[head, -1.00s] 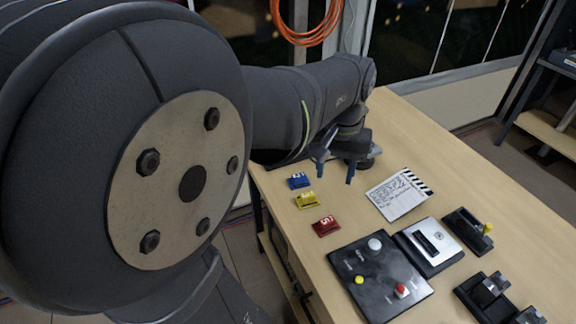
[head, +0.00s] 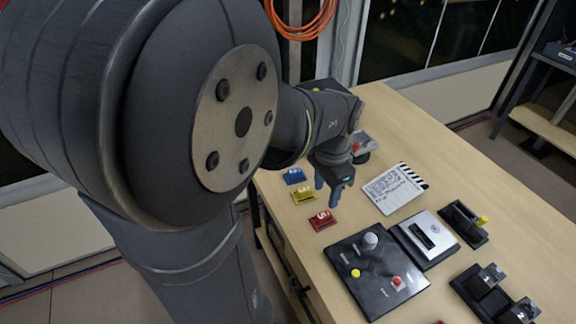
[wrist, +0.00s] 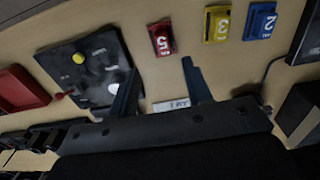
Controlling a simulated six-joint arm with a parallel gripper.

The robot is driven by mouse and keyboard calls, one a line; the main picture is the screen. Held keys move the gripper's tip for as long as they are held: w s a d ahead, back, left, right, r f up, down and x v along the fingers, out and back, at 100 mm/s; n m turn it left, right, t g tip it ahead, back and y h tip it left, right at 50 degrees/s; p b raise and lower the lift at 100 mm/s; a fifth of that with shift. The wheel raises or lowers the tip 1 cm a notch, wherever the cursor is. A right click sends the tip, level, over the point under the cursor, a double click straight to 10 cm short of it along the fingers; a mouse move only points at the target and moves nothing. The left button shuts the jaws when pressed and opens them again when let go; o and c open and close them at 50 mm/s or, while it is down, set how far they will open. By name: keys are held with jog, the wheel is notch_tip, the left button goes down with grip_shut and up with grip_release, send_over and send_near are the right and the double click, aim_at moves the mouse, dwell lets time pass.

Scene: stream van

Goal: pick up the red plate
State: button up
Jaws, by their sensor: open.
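A black control panel (head: 375,292) with knobs stands in front of the red plate, with a silver-topped box (head: 443,237) beside it. A clapperboard (head: 390,195) lies to the right of my gripper. A red tray (wrist: 20,97) shows at left in the wrist view.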

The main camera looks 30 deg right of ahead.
aim_at(323, 215)
notch_tip(323, 215, down, 10)
jog(key=shift+w+d+r, duration=0.1)
jog(key=shift+w+r, duration=0.05)
jog(key=shift+r, duration=0.1)
jog(key=shift+c, duration=0.4)
grip_shut()
